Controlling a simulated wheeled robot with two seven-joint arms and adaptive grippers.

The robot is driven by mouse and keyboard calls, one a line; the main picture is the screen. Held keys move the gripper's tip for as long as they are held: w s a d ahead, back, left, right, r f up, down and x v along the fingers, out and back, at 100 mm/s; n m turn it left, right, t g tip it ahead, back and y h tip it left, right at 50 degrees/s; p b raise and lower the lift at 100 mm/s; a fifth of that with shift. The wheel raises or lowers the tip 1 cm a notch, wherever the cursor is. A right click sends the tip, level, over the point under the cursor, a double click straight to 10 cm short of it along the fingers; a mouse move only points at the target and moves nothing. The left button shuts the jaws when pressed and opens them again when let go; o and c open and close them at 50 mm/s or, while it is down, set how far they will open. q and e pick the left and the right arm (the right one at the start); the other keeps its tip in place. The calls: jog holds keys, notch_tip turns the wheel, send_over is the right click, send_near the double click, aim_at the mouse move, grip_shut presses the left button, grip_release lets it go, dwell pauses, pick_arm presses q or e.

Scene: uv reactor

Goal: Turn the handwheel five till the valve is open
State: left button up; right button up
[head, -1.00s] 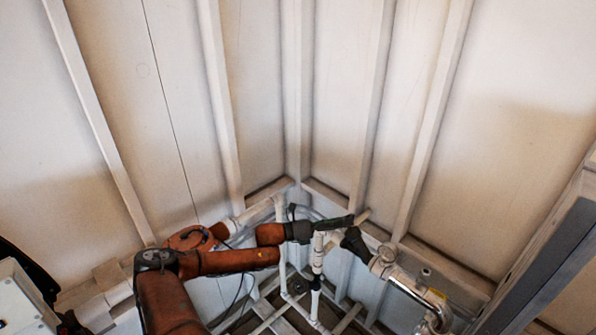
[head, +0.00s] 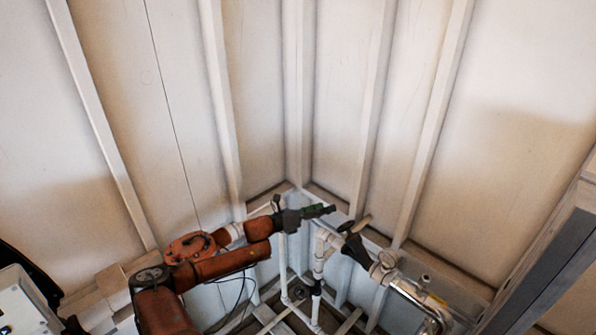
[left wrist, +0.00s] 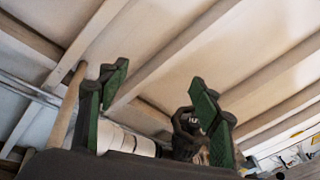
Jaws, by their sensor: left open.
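My left gripper (head: 320,210) is open and empty, its green-padded fingers pointing right, just above and left of the valve in the head view. A dark handwheel-like part (head: 346,227) sits at the upper end of the black valve body (head: 356,248); its rim is too small to make out well. In the left wrist view the two open fingers (left wrist: 158,78) stand wide apart. A dark rounded part (left wrist: 186,124), probably the handwheel, shows beyond them, close to the right finger and next to a white pipe (left wrist: 128,138). I cannot tell whether they touch. My right gripper is not in view.
A shiny metal pipe (head: 412,294) runs down right from the valve. White upright pipes (head: 319,256) stand below the gripper in the corner. Ribbed cream walls (head: 330,90) close in behind. A grey beam (head: 535,275) stands at the right.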

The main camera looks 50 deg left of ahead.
pick_arm(q)
jog(key=w+a+r+n+g+y+p, duration=0.1)
jog(key=a+n+y, duration=0.3)
jog(key=a, duration=0.6)
jog(key=w+a+r+n+g+y+p, duration=0.1)
jog(key=w+a+n+g+y+p, duration=0.2)
jog(key=a+y, duration=0.6)
jog(key=shift+w+a+r+n+g, duration=0.25)
jog(key=shift+w+a+n+g, duration=0.45)
jog(key=shift+a+n, duration=0.45)
jog(key=shift+w, duration=0.1)
